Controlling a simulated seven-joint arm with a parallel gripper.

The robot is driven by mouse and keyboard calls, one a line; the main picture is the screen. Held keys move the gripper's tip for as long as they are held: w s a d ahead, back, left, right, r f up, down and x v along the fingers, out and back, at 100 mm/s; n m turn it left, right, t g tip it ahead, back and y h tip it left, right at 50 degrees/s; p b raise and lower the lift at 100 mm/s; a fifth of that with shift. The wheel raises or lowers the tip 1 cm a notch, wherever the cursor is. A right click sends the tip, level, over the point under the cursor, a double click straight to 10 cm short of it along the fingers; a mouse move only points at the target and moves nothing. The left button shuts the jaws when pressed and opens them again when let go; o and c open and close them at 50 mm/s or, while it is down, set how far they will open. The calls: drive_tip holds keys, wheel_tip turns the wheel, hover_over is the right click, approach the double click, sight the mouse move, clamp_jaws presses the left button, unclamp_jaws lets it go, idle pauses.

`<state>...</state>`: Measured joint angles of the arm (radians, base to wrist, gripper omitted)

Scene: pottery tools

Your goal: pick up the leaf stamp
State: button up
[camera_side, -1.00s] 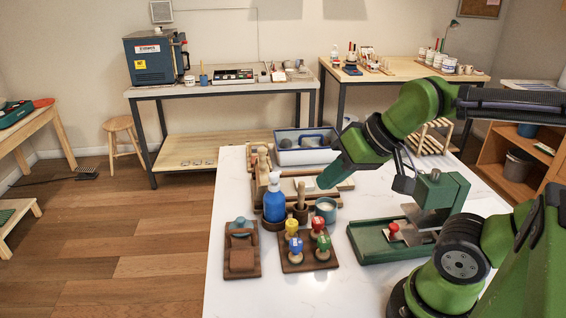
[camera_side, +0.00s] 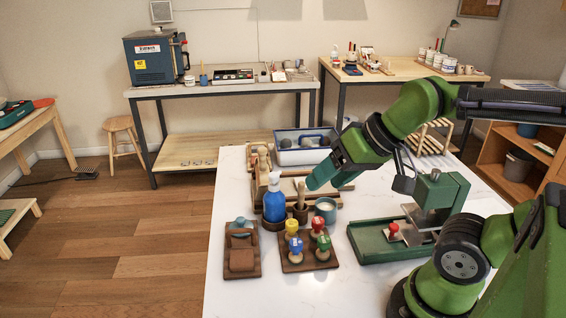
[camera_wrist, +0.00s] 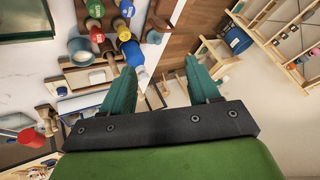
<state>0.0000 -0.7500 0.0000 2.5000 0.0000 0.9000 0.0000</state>
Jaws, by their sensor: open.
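Several knobbed stamps stand upright on a small wooden board (camera_side: 283,266) at the front of the white table: a yellow stamp (camera_side: 291,227), a red stamp (camera_side: 317,223), a blue stamp (camera_side: 296,245) and a green stamp (camera_side: 323,243). Their cap marks are too small for me to tell which is the leaf stamp. The wrist view shows the green stamp (camera_wrist: 95,8), blue stamp (camera_wrist: 127,9), red stamp (camera_wrist: 97,34) and yellow stamp (camera_wrist: 132,52) near the top. My gripper (camera_wrist: 162,66) is open and empty. In the side view it hangs behind and above the stamps, apart from them.
A blue bottle (camera_side: 275,203) and a teal cup (camera_side: 326,208) stand just behind the stamps. A wooden block holder (camera_side: 242,262) lies to their left. A green tray with a press (camera_side: 372,246) is at the right. White tabletop in front is clear.

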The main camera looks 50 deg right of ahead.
drive_tip(key=m+g+h, duration=0.2)
drive_tip(key=m+g, duration=0.1)
drive_tip(key=g, duration=0.4)
hover_over(292, 222)
drive_tip(key=w, duration=0.1)
wheel_tip(292, 222, down, 6)
drive_tip(key=f, duration=1.1)
drive_tip(key=shift+s+d+f, duration=0.2)
drive_tip(key=shift+d+f, duration=0.15)
drive_tip(key=shift+d, duration=0.05)
drive_tip(key=shift+s+a+f, duration=0.1)
drive_tip(key=shift+a+f, duration=0.05)
drive_tip(key=shift+f, duration=0.75)
drive_tip(key=shift+s+a+f, duration=0.1)
drive_tip(key=shift+f, duration=0.85)
drive_tip(key=shift+s+a+f, duration=0.1)
drive_tip(key=shift+a+f, duration=0.05)
drive_tip(key=shift+f, duration=0.75)
